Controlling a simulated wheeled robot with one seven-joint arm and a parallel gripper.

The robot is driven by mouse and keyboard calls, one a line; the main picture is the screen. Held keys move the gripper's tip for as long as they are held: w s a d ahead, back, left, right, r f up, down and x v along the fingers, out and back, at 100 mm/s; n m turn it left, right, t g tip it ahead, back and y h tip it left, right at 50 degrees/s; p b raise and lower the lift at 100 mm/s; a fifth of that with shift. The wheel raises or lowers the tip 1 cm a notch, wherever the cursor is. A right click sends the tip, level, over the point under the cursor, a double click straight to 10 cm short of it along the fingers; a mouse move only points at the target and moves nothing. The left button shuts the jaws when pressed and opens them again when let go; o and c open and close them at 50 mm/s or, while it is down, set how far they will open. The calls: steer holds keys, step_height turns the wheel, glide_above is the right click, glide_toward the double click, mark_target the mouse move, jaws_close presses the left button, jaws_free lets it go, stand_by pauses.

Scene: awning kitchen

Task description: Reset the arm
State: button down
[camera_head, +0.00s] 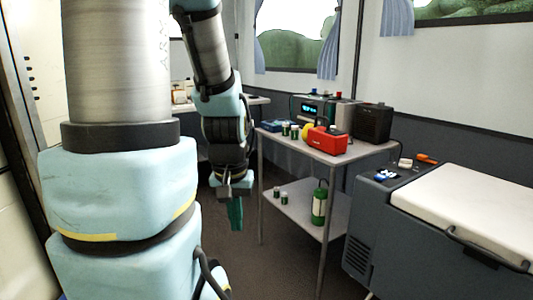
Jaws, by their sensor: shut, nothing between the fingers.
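My arm fills the left and middle of the head view, with its upper links rising out of the top edge. My gripper (236,213) hangs pointing down at the end of the arm, left of the metal table. Its fingers are teal, shut together, with nothing seen between them. It is in free air above the dark floor, apart from the table. The near links of my arm hide part of the scene on the left.
A two-level metal table (335,158) bears a red box (327,140), a black box (372,123) and several small cans. A green bottle (319,203) stands on its lower shelf. A grey chest with a white lid (480,212) stands at right. Dark floor (285,265) is clear in front.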

step_height(320, 180, up, 23)
steer(key=p, duration=2)
steer(key=shift+f, duration=0.2)
